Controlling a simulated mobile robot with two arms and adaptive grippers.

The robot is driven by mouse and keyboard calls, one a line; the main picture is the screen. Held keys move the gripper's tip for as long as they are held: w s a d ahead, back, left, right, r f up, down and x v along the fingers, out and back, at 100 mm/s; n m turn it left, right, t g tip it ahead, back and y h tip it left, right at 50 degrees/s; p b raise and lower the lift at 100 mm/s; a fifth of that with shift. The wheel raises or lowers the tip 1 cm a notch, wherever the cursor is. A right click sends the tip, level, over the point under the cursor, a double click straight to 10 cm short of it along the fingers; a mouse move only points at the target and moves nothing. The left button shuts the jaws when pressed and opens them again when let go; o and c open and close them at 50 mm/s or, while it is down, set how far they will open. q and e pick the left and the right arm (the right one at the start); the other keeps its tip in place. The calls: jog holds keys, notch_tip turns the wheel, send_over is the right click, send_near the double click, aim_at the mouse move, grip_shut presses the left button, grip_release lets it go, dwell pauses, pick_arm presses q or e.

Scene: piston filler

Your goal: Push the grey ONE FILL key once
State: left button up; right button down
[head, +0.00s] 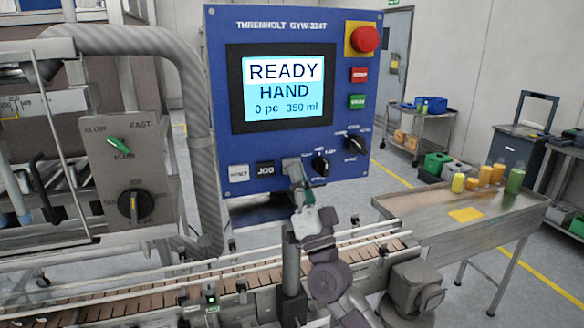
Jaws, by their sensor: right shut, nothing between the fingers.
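The blue control panel (222,100) stands upright in the middle of the head view. Its screen (288,88) reads READY, HAND, 0 pc, 350 ml. Along the panel's lower edge are a white RESET key (238,172) and a black JOG key (265,168). My left gripper is not in view.
Two black rotary knobs (320,165) sit just right of my gripper. A red stop button (366,39), a red key and a green key (357,102) are at the upper right. A conveyor with rails (130,299) runs below. A side table (400,207) holds bottles.

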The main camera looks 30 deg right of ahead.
jog(key=shift+w+d, duration=0.15)
jog(key=shift+w, duration=0.2)
dwell(1.1)
jog(key=shift+s+f+y, duration=0.1)
jog(key=shift+f+y, duration=0.05)
jog(key=shift+y, duration=0.15)
jog(key=shift+s+a+f, duration=0.15)
jog(key=shift+s+a, duration=0.2)
jog(key=shift+s, duration=0.05)
jog(key=shift+s+a+p, duration=0.2)
jog(key=shift+s+p, duration=0.2)
jog(key=shift+s, duration=0.05)
jog(key=s, duration=0.2)
jog(key=s+p, duration=0.1)
jog(key=s, duration=0.1)
jog(key=shift+a, duration=0.4)
